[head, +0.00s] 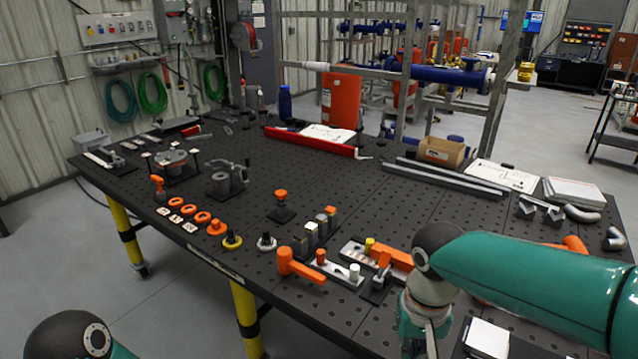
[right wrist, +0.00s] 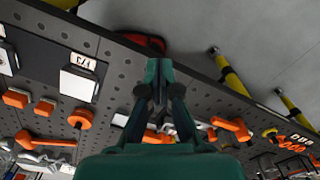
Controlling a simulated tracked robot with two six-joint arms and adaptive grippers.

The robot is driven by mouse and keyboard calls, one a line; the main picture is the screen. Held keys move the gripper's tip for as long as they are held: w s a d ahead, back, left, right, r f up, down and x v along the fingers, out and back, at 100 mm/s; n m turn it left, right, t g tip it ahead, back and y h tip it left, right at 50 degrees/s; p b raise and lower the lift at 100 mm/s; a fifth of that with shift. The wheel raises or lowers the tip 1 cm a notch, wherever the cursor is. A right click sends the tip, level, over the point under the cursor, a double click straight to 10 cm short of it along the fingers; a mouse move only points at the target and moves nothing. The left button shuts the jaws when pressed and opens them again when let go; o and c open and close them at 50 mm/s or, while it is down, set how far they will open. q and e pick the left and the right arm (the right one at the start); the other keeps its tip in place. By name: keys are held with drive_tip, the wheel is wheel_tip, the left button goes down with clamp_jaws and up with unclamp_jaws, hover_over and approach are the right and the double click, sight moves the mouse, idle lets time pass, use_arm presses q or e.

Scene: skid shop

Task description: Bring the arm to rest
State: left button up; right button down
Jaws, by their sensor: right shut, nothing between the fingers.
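My right arm (head: 540,270) comes in from the right of the head view, teal with a dark joint cap, over the front right part of the black perforated table (head: 340,310). Its wrist bends down near the table's front edge, and the fingertips are not clear there. In the right wrist view my right gripper (right wrist: 160,72) has its teal fingers together with nothing between them. The table surface with orange parts shows behind it. Only a dark joint and a bit of teal of my left arm (head: 85,338) show at the bottom left; its gripper is out of view.
Close to the right wrist are an orange hammer-shaped part (head: 300,267), a small block with an orange top (head: 378,278) and a white-topped block (head: 489,338). Orange rings (head: 189,210) lie further left. Long grey bars (head: 450,178) lie at the back.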

drive_tip(key=s+d+f+m+g, duration=0.1)
drive_tip(key=s+d+f+g, duration=0.15)
drive_tip(key=f, duration=0.55)
drive_tip(key=s+d+f+g, duration=0.15)
drive_tip(key=s+f, duration=0.25)
drive_tip(key=f, duration=0.4)
drive_tip(key=s+a+f+m+t+y, duration=0.1)
drive_tip(key=s+a+f+y, duration=0.15)
drive_tip(key=s+f, duration=0.5)
drive_tip(key=s+a+f+y, duration=0.2)
drive_tip(key=s+a+f, duration=0.25)
drive_tip(key=f, duration=0.55)
drive_tip(key=w+t, duration=0.2)
drive_tip(key=w, duration=0.1)
drive_tip(key=w+t, duration=0.1)
drive_tip(key=shift+w+d+n+t+h, duration=0.25)
drive_tip(key=shift+w+d+n+t, duration=0.05)
drive_tip(key=shift+d, duration=0.05)
